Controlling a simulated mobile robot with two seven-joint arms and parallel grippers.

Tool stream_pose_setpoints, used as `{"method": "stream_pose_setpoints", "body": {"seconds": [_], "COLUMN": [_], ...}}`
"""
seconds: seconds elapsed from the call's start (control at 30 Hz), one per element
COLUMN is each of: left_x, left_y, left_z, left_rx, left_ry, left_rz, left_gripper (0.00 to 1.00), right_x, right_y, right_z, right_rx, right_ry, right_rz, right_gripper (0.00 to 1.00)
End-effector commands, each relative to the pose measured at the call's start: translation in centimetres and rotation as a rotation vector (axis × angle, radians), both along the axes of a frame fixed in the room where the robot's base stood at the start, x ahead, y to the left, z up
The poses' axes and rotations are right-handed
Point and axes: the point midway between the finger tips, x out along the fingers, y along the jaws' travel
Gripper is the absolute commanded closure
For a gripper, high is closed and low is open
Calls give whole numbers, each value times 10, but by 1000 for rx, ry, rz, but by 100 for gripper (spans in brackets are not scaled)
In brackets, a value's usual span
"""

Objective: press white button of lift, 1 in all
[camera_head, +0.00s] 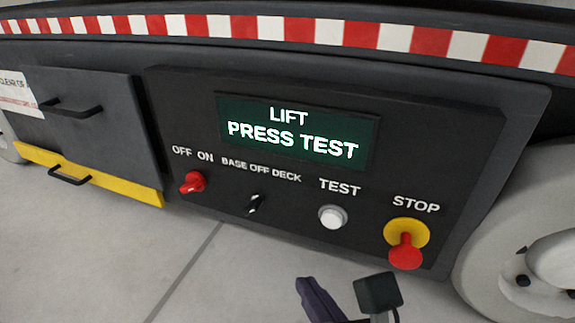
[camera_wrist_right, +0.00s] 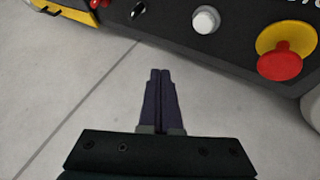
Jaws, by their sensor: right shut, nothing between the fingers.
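The white button (camera_head: 332,217) labelled TEST sits on the black control panel (camera_head: 290,225) of the lift, below a green display reading "LIFT PRESS TEST". It also shows in the right wrist view (camera_wrist_right: 206,19), at the top. My right gripper (camera_wrist_right: 160,74) is shut and empty, its dark fingers together. In that view its tips lie below and left of the button, apart from it, with floor behind them. In the head view, the right gripper (camera_head: 303,284) is at the bottom edge, below the button. My left gripper is not in view.
A red stop knob on a yellow ring (camera_head: 406,234) is right of the button. A black selector switch (camera_head: 254,204) and a red off-on switch (camera_head: 193,182) are to its left. A wheel (camera_head: 515,240) stands at the right. Grey floor (camera_head: 225,285) below the panel is clear.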

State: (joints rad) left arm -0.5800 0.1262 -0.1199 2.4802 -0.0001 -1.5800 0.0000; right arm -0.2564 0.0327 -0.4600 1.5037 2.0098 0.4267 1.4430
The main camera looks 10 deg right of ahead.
Motion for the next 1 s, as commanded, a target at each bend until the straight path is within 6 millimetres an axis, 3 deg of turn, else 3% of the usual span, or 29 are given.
{"method": "stream_pose_setpoints", "body": {"seconds": [0.6, 1.0], "left_x": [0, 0], "left_y": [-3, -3], "left_z": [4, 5], "left_rx": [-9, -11], "left_ry": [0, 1], "left_rz": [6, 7], "left_gripper": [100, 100], "right_x": [62, 71], "right_y": [-42, -48], "right_z": [1, 0], "right_rx": [-3, -1], "right_ry": [-2, 0], "right_rz": [0, 0], "right_gripper": [100, 100]}}
